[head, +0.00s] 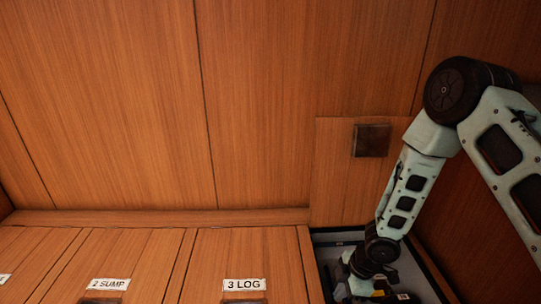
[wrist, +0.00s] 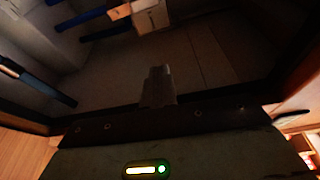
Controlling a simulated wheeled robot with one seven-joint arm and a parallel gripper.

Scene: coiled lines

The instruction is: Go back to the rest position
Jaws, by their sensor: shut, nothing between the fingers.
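My arm comes in from the right of the head view and bends down into an open compartment (head: 431,272) at the lower right. Its wrist end is low inside that compartment, and the fingertips are hidden there. In the wrist view my gripper (wrist: 158,75) is shut, with nothing held between the fingers. It points into a dark grey space. A pale box-shaped thing (wrist: 150,15) shows beyond the fingertips, apart from them in the picture. Dark blue bars (wrist: 82,18) show at the upper left.
Closed wooden lids labelled "2 SUMP" (head: 108,285) and "3 LOG" (head: 245,285) lie left of the compartment. A wooden panel with a dark square plate (head: 372,140) stands upright behind the opening, close to my forearm. The compartment's rim surrounds my wrist.

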